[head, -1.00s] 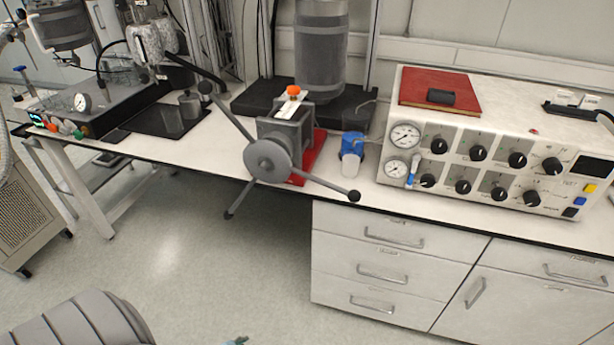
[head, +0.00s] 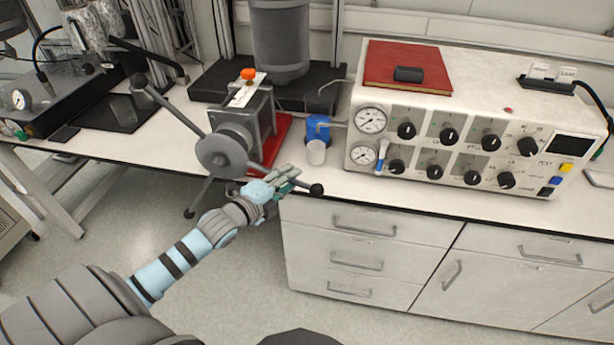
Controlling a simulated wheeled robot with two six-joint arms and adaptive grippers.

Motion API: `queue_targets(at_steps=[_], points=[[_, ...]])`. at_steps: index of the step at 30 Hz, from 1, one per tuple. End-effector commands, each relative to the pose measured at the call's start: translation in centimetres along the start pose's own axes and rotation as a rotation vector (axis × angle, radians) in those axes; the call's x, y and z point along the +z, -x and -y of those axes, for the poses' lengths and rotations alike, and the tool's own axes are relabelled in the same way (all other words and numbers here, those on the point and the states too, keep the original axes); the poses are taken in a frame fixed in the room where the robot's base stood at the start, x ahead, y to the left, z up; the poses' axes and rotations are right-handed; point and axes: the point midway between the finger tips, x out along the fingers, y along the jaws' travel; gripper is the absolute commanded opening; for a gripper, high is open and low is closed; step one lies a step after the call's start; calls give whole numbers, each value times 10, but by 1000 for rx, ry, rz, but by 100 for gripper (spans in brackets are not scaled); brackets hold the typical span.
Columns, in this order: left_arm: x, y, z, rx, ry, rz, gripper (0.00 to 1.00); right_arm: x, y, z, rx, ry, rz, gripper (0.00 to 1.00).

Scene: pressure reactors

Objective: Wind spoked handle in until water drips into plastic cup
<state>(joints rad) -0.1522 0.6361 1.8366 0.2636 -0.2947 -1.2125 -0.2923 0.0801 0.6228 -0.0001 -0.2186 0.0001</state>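The spoked handle (head: 222,156) has a round grey hub and three spokes with dark ball ends. One spoke points up-left, one down, and one right to a ball (head: 316,190) beyond the table's front edge. The handle sits on the front of a grey pump block with an orange knob on top. My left gripper (head: 286,180) is at the right spoke, close to its ball. Its fingers overlap the spoke; I cannot tell whether they grip it. The small plastic cup (head: 316,152) stands upright by a blue-topped part, right of the pump. No drip is visible. My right gripper is out of view.
A white control console (head: 450,150) with gauges and knobs stands at the right, a red book (head: 408,66) on top. A dark cylinder (head: 279,40) stands behind the pump. Drawers (head: 360,245) lie below the bench. A red plate (head: 272,140) is under the pump.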

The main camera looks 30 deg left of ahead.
Motion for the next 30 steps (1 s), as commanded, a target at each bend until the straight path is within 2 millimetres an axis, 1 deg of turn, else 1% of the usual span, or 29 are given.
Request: queue_targets(at_steps=[1,2,5,10,11,15,17,26,28,30], points=[[0,-3,-3,-1,1,1,33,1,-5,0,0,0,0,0],[0,-4,-3,0,1,1,33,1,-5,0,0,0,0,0],[-2,-7,-2,1,0,-3,33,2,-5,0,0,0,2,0],[-7,-11,0,0,0,-15,33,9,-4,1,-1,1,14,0],[-8,-11,1,0,-1,-16,31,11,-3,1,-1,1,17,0],[-9,-12,1,0,-2,-18,9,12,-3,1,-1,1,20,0],[-9,-12,1,0,-2,-17,0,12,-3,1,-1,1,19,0],[-8,-11,0,1,-4,-15,0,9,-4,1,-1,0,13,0],[-7,-12,-6,8,-24,-11,0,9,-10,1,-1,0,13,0],[-6,-15,-20,29,-71,0,0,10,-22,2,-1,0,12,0]])
